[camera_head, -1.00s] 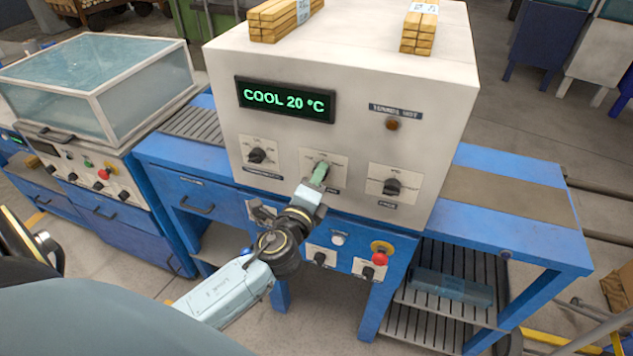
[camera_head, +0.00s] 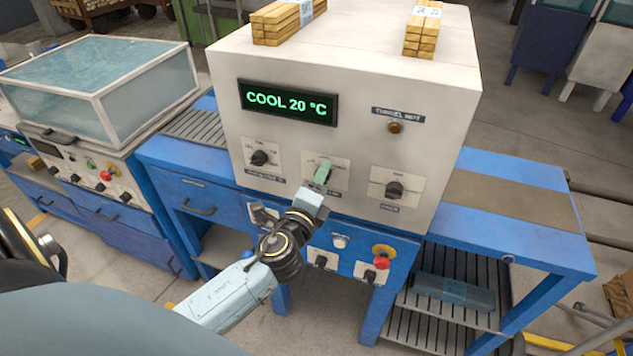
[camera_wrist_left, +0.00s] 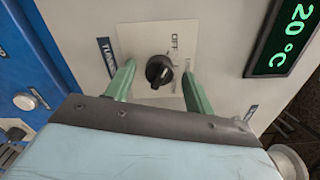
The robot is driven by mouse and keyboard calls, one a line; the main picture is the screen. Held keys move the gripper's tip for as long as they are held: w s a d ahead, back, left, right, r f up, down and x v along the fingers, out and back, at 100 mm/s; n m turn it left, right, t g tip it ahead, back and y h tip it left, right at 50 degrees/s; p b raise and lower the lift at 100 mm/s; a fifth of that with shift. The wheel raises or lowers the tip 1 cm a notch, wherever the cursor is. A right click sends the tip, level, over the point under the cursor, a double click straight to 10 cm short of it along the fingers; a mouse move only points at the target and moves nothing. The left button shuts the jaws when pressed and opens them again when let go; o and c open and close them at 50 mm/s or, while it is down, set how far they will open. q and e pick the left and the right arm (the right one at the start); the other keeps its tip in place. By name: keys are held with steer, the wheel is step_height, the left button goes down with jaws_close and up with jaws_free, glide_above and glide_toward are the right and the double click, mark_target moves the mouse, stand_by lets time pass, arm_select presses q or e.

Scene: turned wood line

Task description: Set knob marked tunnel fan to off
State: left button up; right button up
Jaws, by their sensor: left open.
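The tunnel fan knob (camera_wrist_left: 158,70) is a round black knob on a pale plate (camera_wrist_left: 143,43). In the wrist view, a label starting "TUNN" is at the plate's left, and small print that seems to include "OFF" is above right of the knob. Its exact setting is too small to read. My left gripper (camera_wrist_left: 159,78) is open, with one green finger on each side of the knob and visible gaps. In the head view my left gripper (camera_head: 322,173) is at the middle plate and hides its knob. My right gripper is not in view.
The white cabinet has a display (camera_head: 288,102) reading "COOL 20 °C", a left knob (camera_head: 259,158), a right knob (camera_head: 394,190) and an amber lamp (camera_head: 395,128). Below are a red button (camera_head: 381,263) and more knobs. Wood bundles (camera_head: 288,22) lie on top.

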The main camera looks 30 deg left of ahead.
arm_select(q)
steer(key=b+v, duration=0.2)
steer(key=v, duration=1.1)
steer(key=shift+s+b, duration=0.2)
steer(key=shift+b, duration=0.15)
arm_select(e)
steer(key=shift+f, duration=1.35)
arm_select(q)
steer(key=s+d+f+n+g+h, duration=0.1)
steer(key=s+f+n+g, duration=0.2)
steer(key=f, duration=1.2)
steer(key=s+f+n+g+h, duration=0.2)
steer(key=f+g, duration=0.3)
steer(key=f, duration=1.1)
steer(key=s+f+n+g, duration=0.4)
steer(key=s+f, duration=0.6)
steer(key=s, duration=0.3)
steer(key=s+f+n+g+h, duration=0.1)
steer(key=s+f+n+g, duration=0.3)
steer(key=s+f+n, duration=0.3)
steer(key=s+f, duration=0.4)
steer(key=s, duration=0.2)
steer(key=shift+w, duration=0.1)
steer(key=shift+c, duration=0.2)
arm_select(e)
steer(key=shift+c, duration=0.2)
